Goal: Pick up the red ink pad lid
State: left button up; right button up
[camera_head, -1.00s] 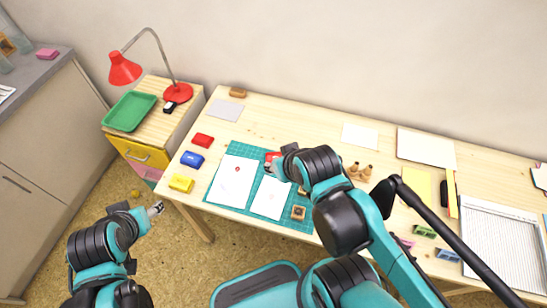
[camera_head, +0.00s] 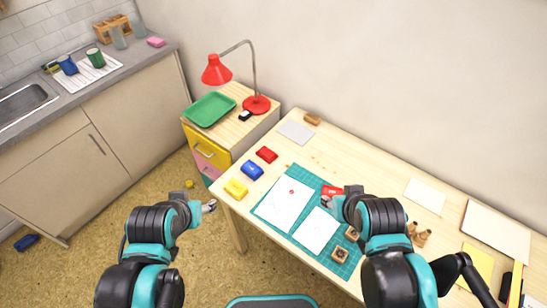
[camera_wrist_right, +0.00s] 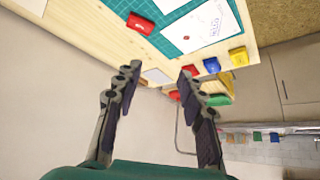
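A red ink pad piece (camera_head: 332,190) lies at the far edge of the green cutting mat in the head view, partly hidden by my right gripper (camera_head: 336,202). In the right wrist view a red piece with a small light mark (camera_wrist_right: 141,24) lies by the mat, beyond the fingertips. Another red block (camera_head: 266,154) sits left of the mat, near the blue and yellow ones. I cannot tell which red piece is the lid. My right gripper (camera_wrist_right: 160,76) is open, with nothing between its fingers. My left gripper (camera_head: 210,206) hangs off the table's left end; its opening is unclear.
The mat (camera_head: 268,208) holds two white sheets (camera_head: 284,204) and wooden stamps (camera_head: 340,254). A blue block (camera_head: 252,170) and yellow block (camera_head: 236,188) line the table's left side. A drawer cabinet with a red lamp (camera_head: 217,72) and green tray (camera_head: 210,109) stands at left.

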aim_at(328, 190)
jog(key=i+j+z, duration=0.15)
jog(key=j+z, duration=0.25)
jog(key=i+j+z, duration=0.15)
jog(key=z, duration=0.25)
